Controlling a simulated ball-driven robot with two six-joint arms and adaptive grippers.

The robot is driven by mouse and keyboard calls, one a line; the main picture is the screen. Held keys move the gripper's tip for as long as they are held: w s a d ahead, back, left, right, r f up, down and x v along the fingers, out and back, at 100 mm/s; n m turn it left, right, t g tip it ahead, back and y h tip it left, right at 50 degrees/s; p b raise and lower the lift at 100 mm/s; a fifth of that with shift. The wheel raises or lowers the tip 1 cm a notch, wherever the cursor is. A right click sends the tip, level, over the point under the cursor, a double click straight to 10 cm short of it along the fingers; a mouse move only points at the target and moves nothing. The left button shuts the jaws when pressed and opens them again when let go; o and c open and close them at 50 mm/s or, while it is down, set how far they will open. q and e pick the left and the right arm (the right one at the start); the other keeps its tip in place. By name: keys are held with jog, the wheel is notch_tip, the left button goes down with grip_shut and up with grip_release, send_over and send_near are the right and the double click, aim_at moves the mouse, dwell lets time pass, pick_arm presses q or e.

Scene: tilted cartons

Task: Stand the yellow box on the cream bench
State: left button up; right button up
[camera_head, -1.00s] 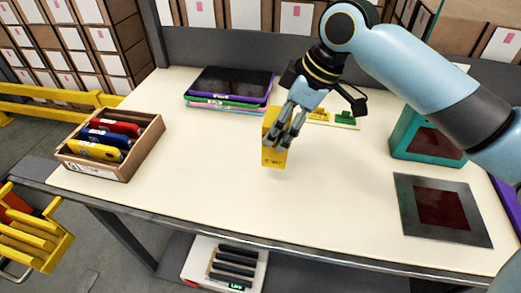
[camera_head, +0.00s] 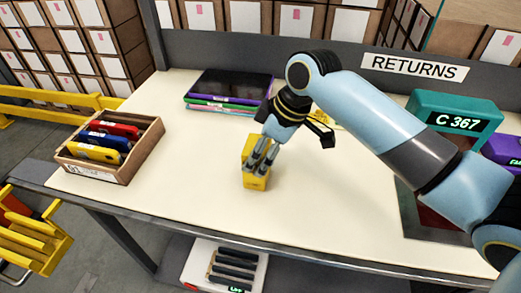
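The yellow box (camera_head: 255,182) is near the middle of the cream bench (camera_head: 330,215). My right gripper (camera_head: 259,163) comes down on it from the upper right, with its grey fingers along the box. It looks shut on the box, and the fingers cover much of the box's middle. The box looks roughly upright. I cannot tell whether its lower end touches the bench. My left gripper is not in view.
A cardboard tray (camera_head: 142,155) with red, blue and yellow items stands at the left. Dark, purple and green flat items (camera_head: 228,90) lie stacked at the back. A teal box (camera_head: 455,108) is at the right. The bench's front left is clear.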

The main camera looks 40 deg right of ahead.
jog(key=o, duration=0.5)
jog(key=shift+r, duration=0.1)
jog(key=v, duration=1.2)
jog(key=shift+p, duration=0.4)
jog(key=shift+a, duration=0.1)
